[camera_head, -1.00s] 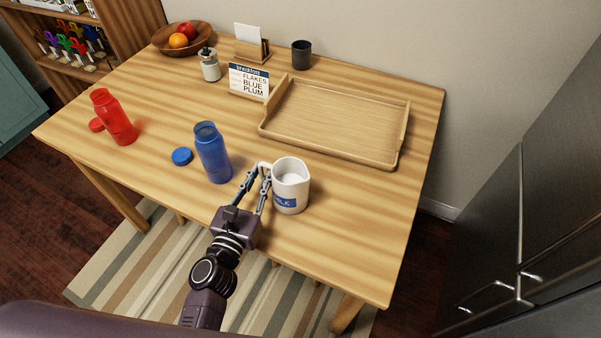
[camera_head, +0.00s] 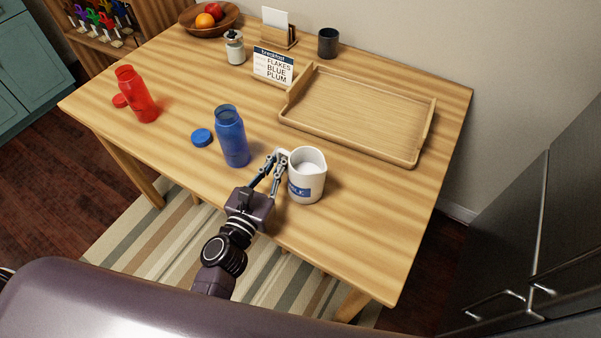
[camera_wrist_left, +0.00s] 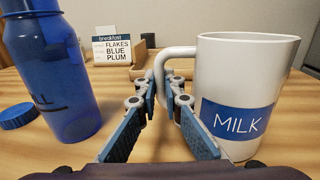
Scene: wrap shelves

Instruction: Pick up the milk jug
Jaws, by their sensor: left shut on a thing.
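The milk jug (camera_head: 307,182) is white with a blue MILK label and stands upright at the table's near side. It also shows at the right of the left wrist view (camera_wrist_left: 235,75). My left gripper (camera_head: 277,158) comes from the near left and is shut on the jug's handle. In the left wrist view its fingertips (camera_wrist_left: 164,84) meet at the handle (camera_wrist_left: 165,60). I cannot tell whether the jug's base touches the table. My right gripper is not in view.
A blue bottle (camera_head: 232,140) stands close left of my gripper, with its blue cap (camera_head: 202,137) beside it. A wooden tray (camera_head: 355,115) lies behind the jug. A red bottle (camera_head: 138,95), a breakfast sign (camera_head: 273,67) and a dark cup (camera_head: 328,43) stand farther off. The table right of the jug is clear.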

